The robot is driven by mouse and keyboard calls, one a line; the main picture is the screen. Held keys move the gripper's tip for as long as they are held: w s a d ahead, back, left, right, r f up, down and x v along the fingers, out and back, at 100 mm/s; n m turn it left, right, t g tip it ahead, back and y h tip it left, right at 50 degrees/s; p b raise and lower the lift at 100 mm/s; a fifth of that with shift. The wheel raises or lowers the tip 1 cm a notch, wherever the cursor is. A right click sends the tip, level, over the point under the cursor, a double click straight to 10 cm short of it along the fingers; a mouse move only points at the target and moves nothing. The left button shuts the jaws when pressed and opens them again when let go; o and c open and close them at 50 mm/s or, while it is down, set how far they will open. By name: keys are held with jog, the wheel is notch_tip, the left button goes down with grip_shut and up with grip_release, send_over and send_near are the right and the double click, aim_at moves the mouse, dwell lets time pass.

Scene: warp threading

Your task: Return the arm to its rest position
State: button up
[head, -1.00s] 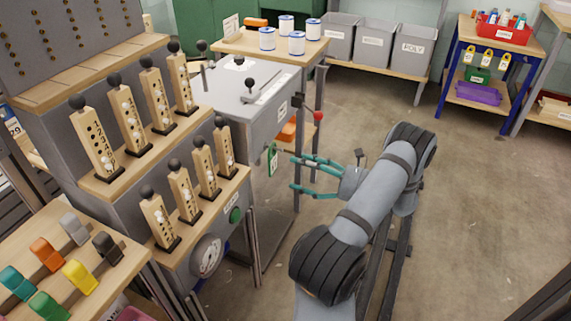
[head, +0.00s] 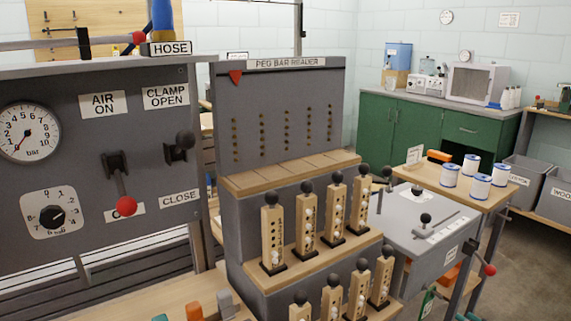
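My arm is almost wholly out of the head view. Only a small teal sliver, which looks like a fingertip of my gripper (head: 466,316), shows at the bottom edge, below the grey machine with the red-knobbed lever. The rest of the gripper and the arm links are hidden below the frame, so the finger opening and any contact cannot be seen.
A control panel (head: 90,180) with gauge and levers fills the left. The grey machine (head: 420,235) and a spool table (head: 440,178) stand right. Green cabinets (head: 420,128) are behind.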

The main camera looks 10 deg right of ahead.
aim_at(428, 302)
jog(key=x, duration=0.9)
jog(key=shift+w+a, duration=0.1)
jog(key=shift+w, duration=0.1)
jog(key=shift+s+d+r+p, duration=0.25)
jog(key=shift+s+r+p, duration=0.1)
jog(key=shift+r, duration=0.05)
jog(key=shift+s+d+r, duration=0.1)
jog(key=shift+s+r, duration=0.05)
jog(key=shift+s, duration=0.2)
